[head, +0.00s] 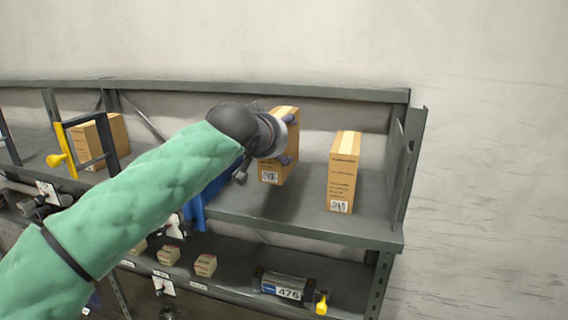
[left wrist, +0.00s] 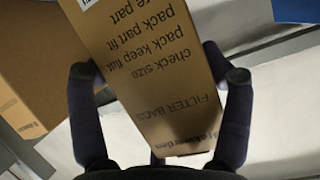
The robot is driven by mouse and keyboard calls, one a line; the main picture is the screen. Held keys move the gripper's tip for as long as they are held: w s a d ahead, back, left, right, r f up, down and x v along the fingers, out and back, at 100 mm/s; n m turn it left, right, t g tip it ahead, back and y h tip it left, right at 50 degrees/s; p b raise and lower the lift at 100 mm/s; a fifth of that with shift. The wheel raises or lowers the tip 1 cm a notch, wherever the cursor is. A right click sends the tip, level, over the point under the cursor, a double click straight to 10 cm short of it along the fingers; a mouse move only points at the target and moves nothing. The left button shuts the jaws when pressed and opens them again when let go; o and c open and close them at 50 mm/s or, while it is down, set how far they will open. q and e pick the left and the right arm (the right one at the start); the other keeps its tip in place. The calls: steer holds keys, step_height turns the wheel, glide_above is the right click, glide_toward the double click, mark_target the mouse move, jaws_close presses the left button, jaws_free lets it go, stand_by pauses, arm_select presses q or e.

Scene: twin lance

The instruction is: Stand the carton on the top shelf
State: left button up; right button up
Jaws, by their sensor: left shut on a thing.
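A brown carton (head: 271,174) with a barcode label is at the top shelf (head: 310,224), left of a second upright carton. My left gripper (head: 288,138) is shut on this carton, its dark fingers on either side. In the left wrist view the carton (left wrist: 160,85) fills the middle, with printed text including "FILTER BAGS", between the two fingers of my left gripper (left wrist: 158,85). It looks upright with a slight tilt. I cannot tell whether its base touches the shelf. My right gripper is not in view.
Another carton (head: 343,172) stands upright on the top shelf to the right. The lower shelf holds small boxes (head: 205,265) and a grey case marked 476 (head: 284,286). A metal upright (head: 405,170) bounds the right end.

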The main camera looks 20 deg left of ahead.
arm_select(q)
steer(key=shift+w+f, duration=0.3)
steer(key=shift+f, duration=0.4)
steer(key=f, duration=0.3)
steer(key=shift+s, duration=0.35)
steer(key=shift+w+f, duration=0.15)
steer(key=shift+w, duration=0.05)
steer(key=shift+f, duration=0.1)
steer(key=o, duration=1.4)
